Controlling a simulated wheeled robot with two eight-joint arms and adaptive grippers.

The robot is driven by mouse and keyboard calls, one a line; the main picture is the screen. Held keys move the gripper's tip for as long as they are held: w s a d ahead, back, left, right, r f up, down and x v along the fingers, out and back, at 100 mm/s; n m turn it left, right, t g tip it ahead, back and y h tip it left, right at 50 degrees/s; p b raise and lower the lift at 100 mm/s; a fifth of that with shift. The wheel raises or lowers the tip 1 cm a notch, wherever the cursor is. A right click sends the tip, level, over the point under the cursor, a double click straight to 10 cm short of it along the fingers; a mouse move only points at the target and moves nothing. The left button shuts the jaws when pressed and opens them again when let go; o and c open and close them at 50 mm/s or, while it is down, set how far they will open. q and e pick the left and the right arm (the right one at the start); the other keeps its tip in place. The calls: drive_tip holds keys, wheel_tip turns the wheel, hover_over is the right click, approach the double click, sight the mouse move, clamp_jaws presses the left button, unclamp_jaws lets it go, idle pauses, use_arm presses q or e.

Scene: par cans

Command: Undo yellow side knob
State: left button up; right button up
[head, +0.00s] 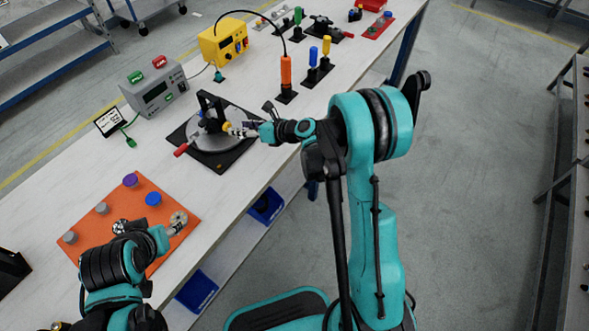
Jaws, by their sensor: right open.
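The par can fixture (210,133) is a round grey disc with a black yoke, lying on a black base plate (217,165). A small yellow knob (227,126) shows on its right side, and a red handle (181,150) sticks out at the lower left. My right gripper (238,131) is open, with its fingers right at the yellow knob. Whether they touch it is too small to tell. My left gripper (176,224) is low over the right edge of the orange board (172,191); its jaw state is unclear.
The orange board carries purple (130,180), blue (153,198) and grey knobs. Behind stand a grey meter box (154,91), a yellow power box (223,42) and an orange-handled tool (286,70). Blue bins (197,291) sit below the bench. The white bench top (85,165) is clear at left.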

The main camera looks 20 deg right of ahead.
drive_tip(key=s+d+r+n+g+h, duration=0.1)
drive_tip(key=s+d+r+n+h, duration=0.1)
drive_tip(key=s+n, duration=0.7)
drive_tip(key=s+d+r+n+g+h+b, duration=0.1)
drive_tip(key=s+d+r+n+h, duration=0.1)
drive_tip(key=s+n, duration=0.6)
drive_tip(key=s+d+r+n+h, duration=0.3)
drive_tip(key=s+d+n+h, duration=0.1)
drive_tip(key=s+n, duration=0.5)
drive_tip(key=shift+s+n+g, duration=0.3)
drive_tip(key=shift+g, duration=0.1)
drive_tip(key=shift+r, duration=0.15)
